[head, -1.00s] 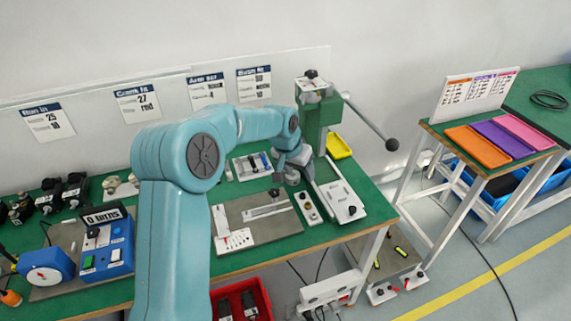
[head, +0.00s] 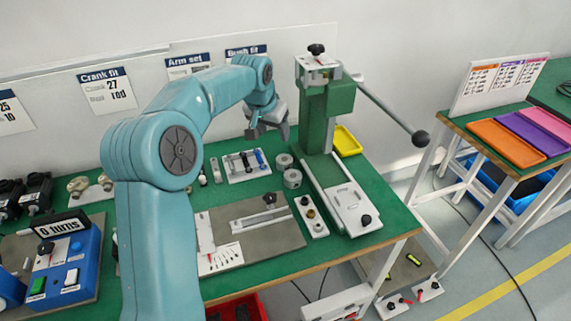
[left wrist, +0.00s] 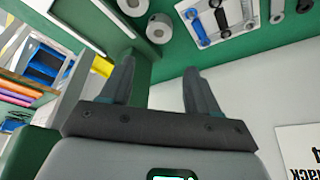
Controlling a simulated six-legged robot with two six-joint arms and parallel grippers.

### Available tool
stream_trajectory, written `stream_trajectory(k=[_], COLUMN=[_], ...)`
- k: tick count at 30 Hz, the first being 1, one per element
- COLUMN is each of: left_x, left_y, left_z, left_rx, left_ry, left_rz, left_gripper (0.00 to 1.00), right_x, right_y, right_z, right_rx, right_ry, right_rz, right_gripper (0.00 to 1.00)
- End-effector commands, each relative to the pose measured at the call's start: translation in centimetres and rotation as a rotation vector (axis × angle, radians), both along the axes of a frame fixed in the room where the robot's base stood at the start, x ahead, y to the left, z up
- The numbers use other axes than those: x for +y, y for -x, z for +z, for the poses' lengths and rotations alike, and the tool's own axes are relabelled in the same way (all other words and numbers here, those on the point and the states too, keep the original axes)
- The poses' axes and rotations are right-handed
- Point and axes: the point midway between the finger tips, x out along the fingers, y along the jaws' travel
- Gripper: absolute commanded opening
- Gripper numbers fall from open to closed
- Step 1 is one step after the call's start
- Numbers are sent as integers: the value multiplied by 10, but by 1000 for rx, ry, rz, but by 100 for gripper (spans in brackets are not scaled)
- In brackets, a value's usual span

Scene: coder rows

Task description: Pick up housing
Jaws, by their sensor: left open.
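Two short grey cylinders with a centre hole, which look like the housings, stand on the green bench left of the press: a front one (head: 292,179) and a back one (head: 284,160). They also show at the top of the left wrist view, one whole (left wrist: 159,29) and one cut by the edge (left wrist: 133,6). My left gripper (head: 268,133) is open and empty, raised above the bench behind and left of the cylinders. In the left wrist view its two fingers (left wrist: 158,82) are spread with nothing between them. My right gripper is out of view.
The green press (head: 328,110) with its long lever (head: 385,105) stands just right of the cylinders. A white tool plate (head: 245,166) lies to their left. A small block with bushings (head: 311,216) and a white slide (head: 347,205) are in front. A yellow tray (head: 346,141) is behind the press.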

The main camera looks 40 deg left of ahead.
Motion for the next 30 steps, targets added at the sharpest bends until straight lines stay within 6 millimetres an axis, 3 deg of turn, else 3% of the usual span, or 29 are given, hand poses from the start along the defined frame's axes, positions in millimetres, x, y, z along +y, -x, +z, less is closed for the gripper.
stream_trajectory(k=[12,20,30], left_x=[5,8,15], left_y=[-29,-40,-59], left_z=[-82,-103,-145], left_rx=[3,1,1], left_ry=[1,0,0], left_rz=[0,0,0], left_gripper=[61,61,61], right_x=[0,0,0], right_y=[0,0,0], right_z=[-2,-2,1], right_rx=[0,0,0], right_ry=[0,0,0], right_rz=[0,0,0], right_gripper=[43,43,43])
